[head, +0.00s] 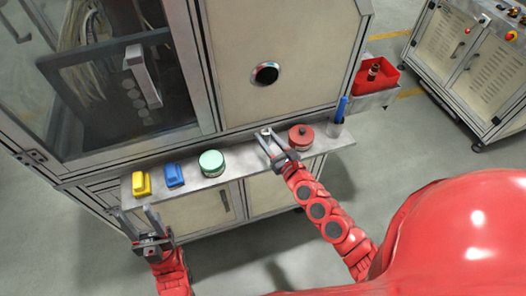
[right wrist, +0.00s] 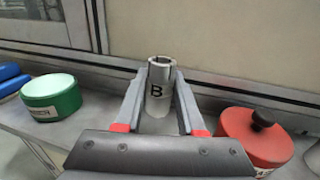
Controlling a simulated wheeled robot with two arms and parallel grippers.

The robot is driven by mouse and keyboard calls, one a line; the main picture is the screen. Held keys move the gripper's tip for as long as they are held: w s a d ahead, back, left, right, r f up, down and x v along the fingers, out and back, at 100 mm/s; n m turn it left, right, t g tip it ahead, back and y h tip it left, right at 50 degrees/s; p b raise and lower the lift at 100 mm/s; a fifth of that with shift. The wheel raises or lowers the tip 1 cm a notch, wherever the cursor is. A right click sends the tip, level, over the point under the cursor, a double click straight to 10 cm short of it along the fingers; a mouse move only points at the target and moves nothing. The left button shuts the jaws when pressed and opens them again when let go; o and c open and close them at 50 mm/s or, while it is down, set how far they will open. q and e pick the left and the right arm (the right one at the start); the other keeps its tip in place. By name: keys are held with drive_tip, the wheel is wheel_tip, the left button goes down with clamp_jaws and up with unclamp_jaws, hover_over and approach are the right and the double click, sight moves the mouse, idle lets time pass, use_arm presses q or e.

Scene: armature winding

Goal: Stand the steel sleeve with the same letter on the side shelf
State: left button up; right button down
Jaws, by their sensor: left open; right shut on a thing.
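A steel sleeve (right wrist: 160,88) marked with a black letter B stands upright between the fingers of my right gripper (right wrist: 159,90), which is shut on it. In the head view the right gripper (head: 267,137) and the small sleeve top (head: 265,130) are over the long grey shelf (head: 240,163) on the machine's front, between the green and red round containers. I cannot tell whether the sleeve's base touches the shelf. My left gripper (head: 137,213) is open and empty, in front of the shelf's left end.
The machine wall rises behind the shelf.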

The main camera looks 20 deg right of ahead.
drive_tip(key=f+b, duration=0.1)
drive_tip(key=f, duration=0.1)
drive_tip(key=f+b, duration=0.1)
drive_tip(key=f, duration=0.1)
drive_tip(key=shift+w+a+b, duration=0.15)
drive_tip(key=shift+a+b, duration=0.1)
drive_tip(key=shift+b, duration=0.05)
drive_tip(key=shift+d, duration=0.2)
drive_tip(key=shift+a+f, duration=0.15)
drive_tip(key=c, duration=0.5)
unclamp_jaws()
